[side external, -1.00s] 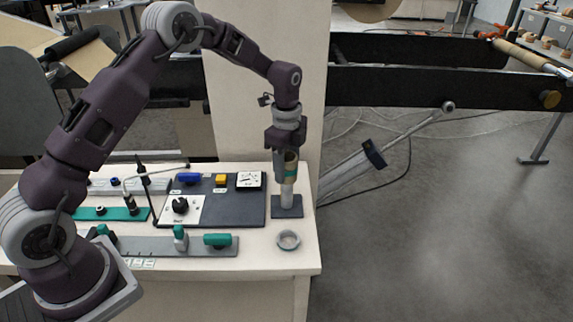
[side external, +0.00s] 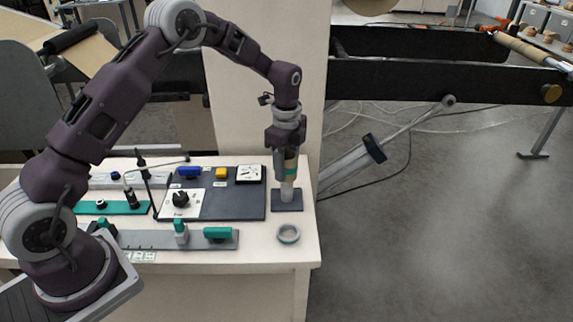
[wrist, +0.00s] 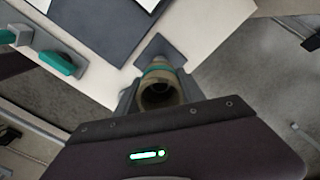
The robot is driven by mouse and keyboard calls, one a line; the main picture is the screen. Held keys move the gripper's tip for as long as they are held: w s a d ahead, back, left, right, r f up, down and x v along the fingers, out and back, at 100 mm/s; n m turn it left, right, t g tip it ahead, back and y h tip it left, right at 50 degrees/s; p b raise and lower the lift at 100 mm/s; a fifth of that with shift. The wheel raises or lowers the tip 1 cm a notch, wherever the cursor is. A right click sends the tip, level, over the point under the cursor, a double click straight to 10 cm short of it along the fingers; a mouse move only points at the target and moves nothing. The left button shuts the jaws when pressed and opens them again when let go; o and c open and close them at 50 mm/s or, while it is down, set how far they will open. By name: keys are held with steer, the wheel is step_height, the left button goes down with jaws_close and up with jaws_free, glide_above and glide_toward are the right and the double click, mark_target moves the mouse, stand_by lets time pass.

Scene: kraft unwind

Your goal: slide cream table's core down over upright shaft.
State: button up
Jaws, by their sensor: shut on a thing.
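The core (side external: 291,164), a short tan tube with a teal band, is held nearly upright in my gripper (side external: 289,152) at the table's right side. The pale upright shaft (side external: 287,191) stands on a dark square base plate (side external: 287,203), directly below the core. The core's lower end overlaps the shaft's upper part in the side view; how far it sits around the shaft is hidden. In the wrist view the core (wrist: 158,72) shows its open top between the fingers, with the plate (wrist: 165,45) beyond it.
The cream table (side external: 255,255) carries a dark panel (side external: 238,200) with a knob and gauge left of the shaft. A loose ring (side external: 288,234) lies in front. A rail with teal handles (side external: 218,233) is at front left. A cream column (side external: 275,90) rises close behind.

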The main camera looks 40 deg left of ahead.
mark_target(287, 189)
steer(key=shift+f, duration=4.15)
stand_by(0.7)
steer(key=o, duration=1.9)
steer(key=shift+r, duration=4)
